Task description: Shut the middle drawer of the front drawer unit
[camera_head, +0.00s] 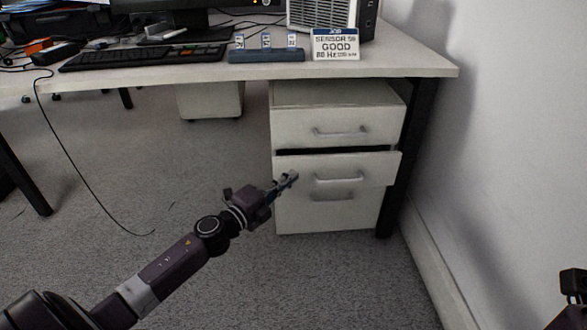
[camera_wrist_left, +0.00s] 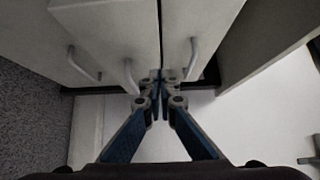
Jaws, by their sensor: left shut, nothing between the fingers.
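The front drawer unit (camera_head: 338,98) is white and stands under the right end of the desk. Its middle drawer (camera_head: 382,170) stands out a little, with a dark gap above its front. The drawer has a curved metal handle (camera_head: 339,179). The top and bottom drawers look shut. My left gripper (camera_head: 291,177) is shut and empty, in front of the left part of the middle drawer's front. In the left wrist view the shut fingertips (camera_wrist_left: 160,78) overlap the drawer edges and handles; whether they touch is unclear. My right gripper (camera_head: 573,292) shows only partly at the right edge.
The white desk (camera_head: 420,66) overhangs the unit and has a dark leg (camera_head: 416,150) right of it. A white wall (camera_head: 500,150) is close on the right. A second drawer unit (camera_head: 210,100) stands farther back. A cable (camera_head: 75,180) hangs at left. The carpet is mostly clear.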

